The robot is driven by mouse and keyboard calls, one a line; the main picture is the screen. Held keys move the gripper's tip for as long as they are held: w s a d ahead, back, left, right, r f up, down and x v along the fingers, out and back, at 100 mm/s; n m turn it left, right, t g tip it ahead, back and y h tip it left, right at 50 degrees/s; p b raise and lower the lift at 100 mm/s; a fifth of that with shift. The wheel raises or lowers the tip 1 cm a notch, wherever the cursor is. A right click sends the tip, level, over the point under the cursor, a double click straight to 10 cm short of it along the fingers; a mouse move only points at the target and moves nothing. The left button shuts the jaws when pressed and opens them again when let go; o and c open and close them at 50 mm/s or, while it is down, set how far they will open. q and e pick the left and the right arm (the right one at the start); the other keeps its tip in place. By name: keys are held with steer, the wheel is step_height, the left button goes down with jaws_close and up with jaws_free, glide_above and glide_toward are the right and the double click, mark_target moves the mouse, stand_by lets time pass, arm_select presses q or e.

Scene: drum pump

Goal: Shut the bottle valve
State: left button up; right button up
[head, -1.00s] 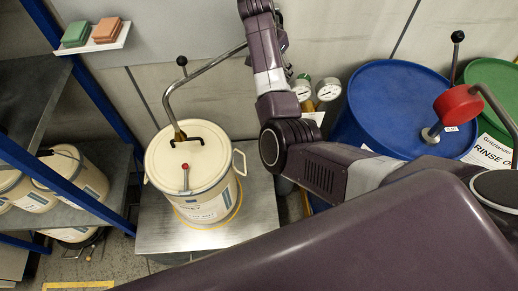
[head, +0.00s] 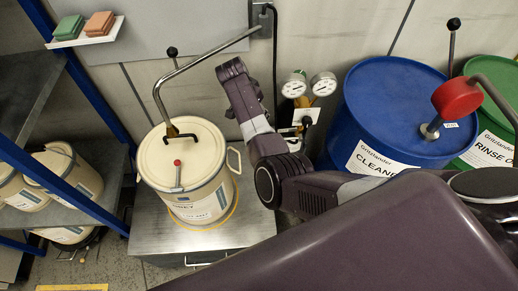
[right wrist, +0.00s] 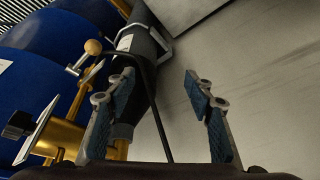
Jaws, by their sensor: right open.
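In the head view, two round gauges (head: 323,84) stand on the gas bottle's fittings behind my right arm. The bottle itself is mostly hidden there, and I cannot make out its valve clearly. In the right wrist view, a dark bottle-like cylinder (right wrist: 143,38) with a pale label lies tilted beyond the fingers. Brass fittings (right wrist: 68,108) and a small lever with a tan ball knob (right wrist: 93,47) are at the left. My right gripper (right wrist: 160,88) is open, with nothing between its fingers. My left gripper is not in view.
A cream drum (head: 217,198) with a bent pump pipe (head: 205,61) stands on a metal bench (head: 160,243), left of my arm. A blue drum (head: 385,105) and a green drum (head: 498,130) stand at the right. A dark hose (right wrist: 155,110) crosses the right wrist view.

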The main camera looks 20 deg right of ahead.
steer(key=s+f+n+b, duration=0.1)
steer(key=s+f, duration=0.1)
steer(key=f, duration=0.5)
steer(key=s+f+n+b, duration=0.1)
steer(key=s+f+n, duration=0.1)
steer(key=f, duration=0.6)
steer(key=shift+s+y+b, duration=0.3)
steer(key=shift+s, duration=0.05)
steer(key=shift+f, duration=0.1)
